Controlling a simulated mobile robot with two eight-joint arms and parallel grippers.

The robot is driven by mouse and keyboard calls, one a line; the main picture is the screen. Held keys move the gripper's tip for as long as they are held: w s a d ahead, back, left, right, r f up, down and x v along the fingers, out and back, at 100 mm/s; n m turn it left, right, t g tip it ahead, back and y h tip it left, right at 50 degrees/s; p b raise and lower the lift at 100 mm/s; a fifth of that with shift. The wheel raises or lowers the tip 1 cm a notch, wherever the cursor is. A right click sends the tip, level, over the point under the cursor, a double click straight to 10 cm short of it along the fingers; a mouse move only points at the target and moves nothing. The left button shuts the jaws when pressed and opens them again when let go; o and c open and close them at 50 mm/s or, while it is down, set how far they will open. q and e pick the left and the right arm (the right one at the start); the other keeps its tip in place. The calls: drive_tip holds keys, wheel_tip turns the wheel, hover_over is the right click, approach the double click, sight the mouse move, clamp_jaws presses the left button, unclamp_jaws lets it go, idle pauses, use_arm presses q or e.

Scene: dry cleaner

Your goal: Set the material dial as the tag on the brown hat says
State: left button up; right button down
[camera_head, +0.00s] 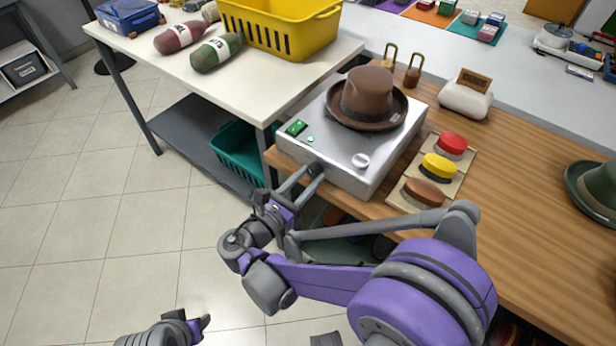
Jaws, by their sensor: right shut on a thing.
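The brown hat (370,94) sits on top of a silver box-shaped machine (340,146). I cannot make out a tag or any writing on it. A round pale knob (361,160) is on the machine's top near its front right corner. My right gripper (313,171) is at the machine's front edge, left of that knob. It is shut on a small dark knob-like part there, mostly hidden by the fingers; I cannot read its setting. Part of my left gripper (195,328) shows low at the left, over the floor; its jaws are unclear.
Red (451,143), yellow (440,167) and brown (424,191) round pieces sit on a board right of the machine. A green hat (597,188) lies far right. A white table (270,85) with a yellow basket (283,28) stands left.

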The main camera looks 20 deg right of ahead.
drive_tip(key=shift+m+p, duration=0.4)
drive_tip(key=shift+m, duration=2.5)
drive_tip(key=shift+c, duration=2.3)
unclamp_jaws()
drive_tip(key=shift+a, duration=0.1)
